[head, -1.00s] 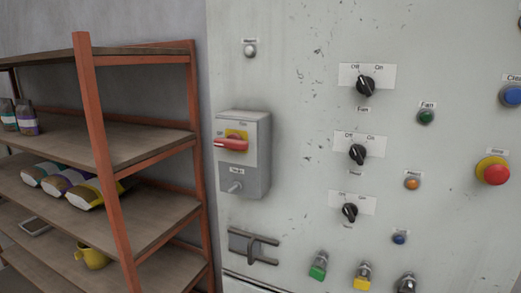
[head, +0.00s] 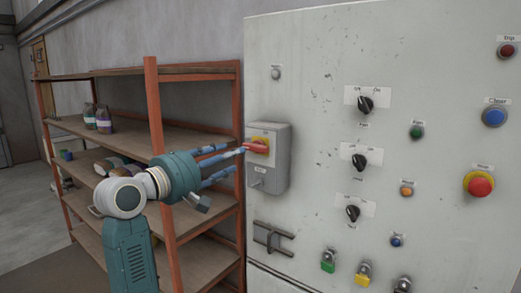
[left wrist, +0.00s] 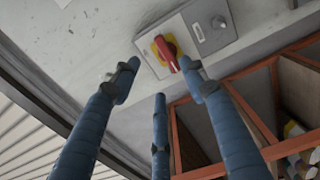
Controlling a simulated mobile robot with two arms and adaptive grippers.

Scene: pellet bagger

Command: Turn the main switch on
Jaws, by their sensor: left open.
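The main switch is a red handle (head: 257,149) on a yellow plate, set in a grey box (head: 281,160) on the pale panel. In the head view the handle lies roughly level across the plate. In the left wrist view the red handle (left wrist: 168,56) shows between and just beyond the fingertips. My left gripper (head: 235,158) is open, its blue fingers reaching from the left to the front of the switch. It also shows in the left wrist view (left wrist: 160,78). Nothing is held, and I cannot tell whether a fingertip touches the handle. My right gripper is not in view.
An orange-framed shelf (head: 152,95) with bags stands left of the panel, close behind my left arm. A latch handle (head: 272,237) sits below the switch box. Black rotary knobs (head: 365,104) and a red stop button (head: 480,184) are farther right.

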